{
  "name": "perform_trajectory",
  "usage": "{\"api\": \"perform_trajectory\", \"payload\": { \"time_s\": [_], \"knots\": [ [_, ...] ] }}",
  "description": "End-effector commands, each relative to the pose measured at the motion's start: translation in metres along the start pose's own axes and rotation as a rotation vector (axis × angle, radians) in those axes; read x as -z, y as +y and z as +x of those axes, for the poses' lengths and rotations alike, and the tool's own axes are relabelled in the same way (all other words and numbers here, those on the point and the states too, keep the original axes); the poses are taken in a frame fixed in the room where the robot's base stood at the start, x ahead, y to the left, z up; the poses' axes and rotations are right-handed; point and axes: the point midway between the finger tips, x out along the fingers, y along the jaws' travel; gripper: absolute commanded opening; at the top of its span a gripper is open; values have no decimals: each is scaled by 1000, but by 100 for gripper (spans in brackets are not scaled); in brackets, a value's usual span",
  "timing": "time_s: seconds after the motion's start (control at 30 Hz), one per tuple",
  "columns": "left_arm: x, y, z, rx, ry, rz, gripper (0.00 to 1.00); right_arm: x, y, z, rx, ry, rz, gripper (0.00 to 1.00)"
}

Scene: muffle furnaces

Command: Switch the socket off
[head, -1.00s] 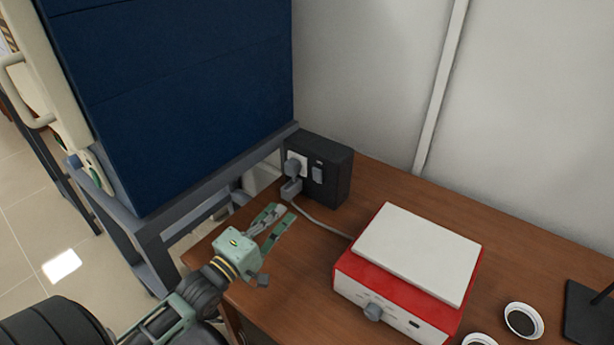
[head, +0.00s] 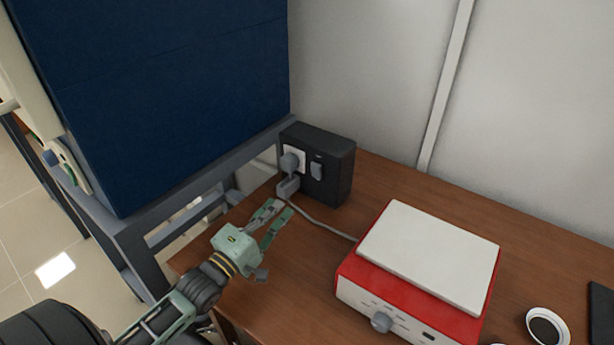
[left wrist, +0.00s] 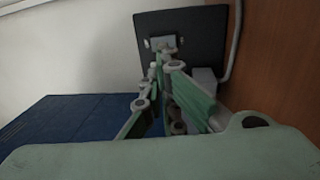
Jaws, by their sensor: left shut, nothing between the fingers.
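The socket (head: 338,172) is a black box standing at the back left of the wooden table, against the wall. A grey plug (head: 290,162) sits in its white outlet, and a grey switch (head: 317,169) is to the right of the plug. My left gripper (head: 279,213) is shut and empty, a little in front of and below the socket, apart from it. In the left wrist view the shut fingers (left wrist: 165,62) point at the black socket box (left wrist: 205,40), and they partly cover its face. My right gripper is not in view.
A red and white hotplate device (head: 420,265) stands on the table (head: 290,295) to the right, its grey cable running to the socket. A large blue furnace (head: 180,90) on a grey frame is at the left. A round white dish (head: 547,313) is at the far right.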

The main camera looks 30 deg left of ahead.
Motion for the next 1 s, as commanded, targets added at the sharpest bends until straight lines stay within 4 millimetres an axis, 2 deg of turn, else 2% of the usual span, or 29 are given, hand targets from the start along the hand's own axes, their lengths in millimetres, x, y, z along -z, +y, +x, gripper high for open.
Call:
{"api": "perform_trajectory", "payload": {
  "time_s": [0.4, 0.53, 0.73, 1.0],
  "knots": [
    [0, 3, 86, -4, 0, 1, 0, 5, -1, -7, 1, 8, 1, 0],
    [0, 2, 108, -3, 0, 0, 0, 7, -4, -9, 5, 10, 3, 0],
    [0, 1, 126, -1, 0, 0, 0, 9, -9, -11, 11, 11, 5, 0],
    [0, 0, 129, 0, 0, 1, 0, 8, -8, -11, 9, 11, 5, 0]
  ]
}}
